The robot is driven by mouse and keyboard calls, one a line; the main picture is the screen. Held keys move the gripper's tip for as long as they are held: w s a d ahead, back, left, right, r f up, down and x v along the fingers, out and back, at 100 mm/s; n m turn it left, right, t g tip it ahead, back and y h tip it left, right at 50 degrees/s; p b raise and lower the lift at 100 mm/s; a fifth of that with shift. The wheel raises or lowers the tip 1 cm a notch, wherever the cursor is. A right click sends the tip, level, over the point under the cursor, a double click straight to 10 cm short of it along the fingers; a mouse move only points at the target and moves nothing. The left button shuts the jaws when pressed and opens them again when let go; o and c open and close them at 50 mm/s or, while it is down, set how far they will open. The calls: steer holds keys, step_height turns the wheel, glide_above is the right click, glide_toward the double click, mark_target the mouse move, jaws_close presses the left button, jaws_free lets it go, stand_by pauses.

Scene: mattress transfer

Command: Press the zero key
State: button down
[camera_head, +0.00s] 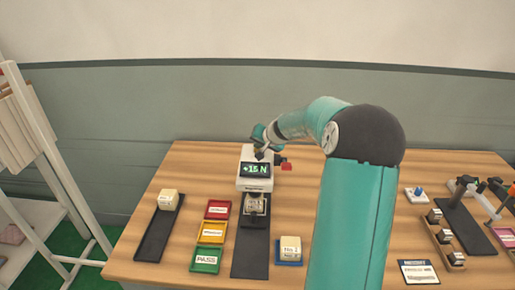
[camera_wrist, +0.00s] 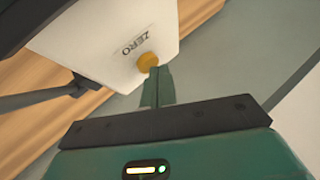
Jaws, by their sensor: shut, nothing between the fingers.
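The zero key (camera_wrist: 147,60) is a round yellow button on a white housing, beside the printed word ZERO, in the wrist view. My gripper (camera_wrist: 157,73) is shut and empty, with its green fingertips right at the key's lower edge. I cannot tell whether they touch it or hover just off it. In the head view the white instrument (camera_head: 255,153) stands on the table with its display (camera_head: 255,170) reading +15 N. My gripper (camera_head: 262,146) is at its top back there, and the key is hidden.
The wooden table (camera_head: 335,165) holds red, yellow (camera_head: 212,232) and green trays, a black strip with a block (camera_head: 168,200), and another block (camera_head: 290,248) on a blue pad. Clamps and small blocks crowd the right. A white rack (camera_head: 50,160) stands left.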

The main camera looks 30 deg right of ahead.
steer(key=shift+f, duration=0.3)
stand_by(0.4)
steer(key=shift+r, duration=1.25)
steer(key=shift+r, duration=2.55)
